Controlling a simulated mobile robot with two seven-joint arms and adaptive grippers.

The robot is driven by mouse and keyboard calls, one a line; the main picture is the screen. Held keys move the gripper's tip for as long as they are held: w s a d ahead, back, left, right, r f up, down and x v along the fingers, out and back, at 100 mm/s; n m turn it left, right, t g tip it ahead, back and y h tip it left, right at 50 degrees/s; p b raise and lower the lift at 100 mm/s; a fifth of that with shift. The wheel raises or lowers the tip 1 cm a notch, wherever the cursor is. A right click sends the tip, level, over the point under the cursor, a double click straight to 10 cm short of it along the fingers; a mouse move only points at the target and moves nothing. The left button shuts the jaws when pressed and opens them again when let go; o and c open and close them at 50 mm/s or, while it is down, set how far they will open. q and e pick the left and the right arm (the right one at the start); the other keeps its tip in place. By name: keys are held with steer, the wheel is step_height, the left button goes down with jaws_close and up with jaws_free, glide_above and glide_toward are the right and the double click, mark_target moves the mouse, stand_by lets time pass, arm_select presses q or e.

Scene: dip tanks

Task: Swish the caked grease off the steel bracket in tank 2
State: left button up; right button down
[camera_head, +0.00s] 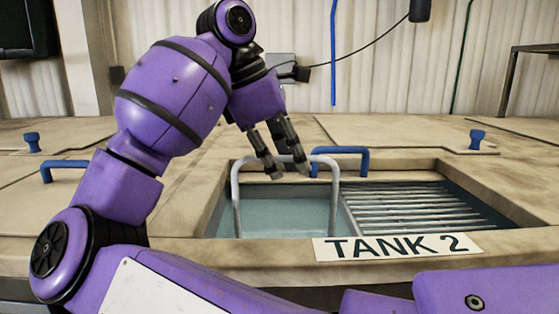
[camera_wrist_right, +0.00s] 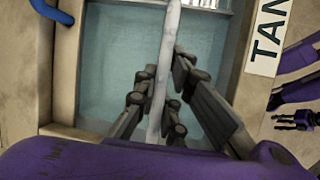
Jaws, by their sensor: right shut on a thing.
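Tank 2 is an open basin in the wooden deck, with greenish-blue liquid (camera_head: 285,212) on its left side. A pale grey hoop-shaped handle (camera_head: 235,205) stands up out of it. My right gripper (camera_head: 287,172) is at the top of the hoop. In the right wrist view its fingers (camera_wrist_right: 160,100) are shut around the pale bar (camera_wrist_right: 168,45), with the liquid (camera_wrist_right: 110,60) below. I cannot make out the steel bracket or any grease.
A slatted metal rack (camera_head: 425,210) fills the right side of the opening. The TANK 2 sign (camera_head: 398,247) is on the front edge. A blue handle (camera_head: 345,153) stands at the back rim, another blue handle (camera_head: 65,165) at left. Closed covers surround the opening.

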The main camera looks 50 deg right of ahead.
steer(key=shift+s+d, duration=0.15)
steer(key=shift+s+d, duration=0.75)
steer(key=shift+s, duration=0.25)
steer(key=shift+w+a, duration=0.75)
steer(key=shift+w, duration=0.2)
steer(key=shift+w+a, duration=0.75)
steer(key=shift+w, duration=0.2)
steer(key=shift+s+d, duration=0.7)
steer(key=shift+s, duration=0.2)
